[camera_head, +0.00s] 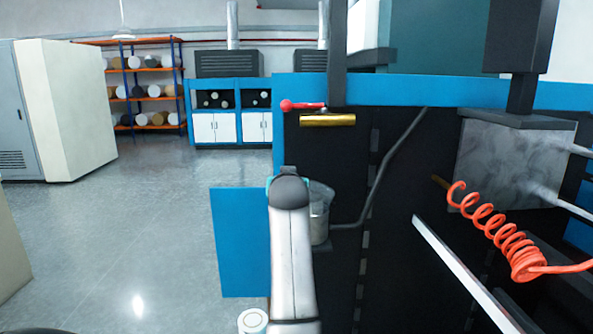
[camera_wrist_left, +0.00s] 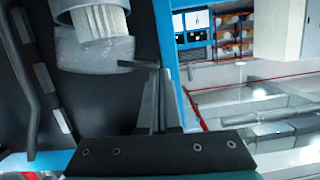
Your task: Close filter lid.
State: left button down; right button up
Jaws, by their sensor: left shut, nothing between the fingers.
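The filter unit (camera_head: 319,222) is on the dark machine front, just right of my left wrist in the head view. In the left wrist view it shows as a pale ribbed filter (camera_wrist_left: 100,20) with a clear, cup-like cover (camera_wrist_left: 95,54) around its end. I cannot tell whether this cover is the lid or whether it is fully seated. A blue panel (camera_head: 238,245) stands out left of the machine. My left gripper (camera_wrist_left: 155,72) is shut and empty, its fingertips close beside the clear cover; contact is unclear. In the head view my wrist hides its fingers. My right gripper is out of view.
A red-knobbed lever (camera_head: 302,106) and a brass cylinder (camera_head: 327,121) sit above the filter. A bent dark pipe (camera_head: 378,180) runs right of it. An orange coiled hose (camera_head: 495,232) hangs at right. A white round object (camera_head: 252,321) is low in front. Floor at left is clear.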

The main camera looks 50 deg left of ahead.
pick_arm(q)
jog(key=shift+s+a+f+n+t+h, duration=0.1)
jog(key=shift+s+a+f+n+t, duration=0.1)
jog(key=shift+f+n, duration=0.35)
jog(key=shift+s+a+f+n+t+h, duration=0.1)
jog(key=shift+s+a+f+n, duration=0.15)
jog(key=shift+f, duration=0.45)
jog(key=shift+s+a+f+n+t+h, duration=0.1)
jog(key=shift+s+a+f+n, duration=0.1)
jog(key=shift+f+n, duration=0.35)
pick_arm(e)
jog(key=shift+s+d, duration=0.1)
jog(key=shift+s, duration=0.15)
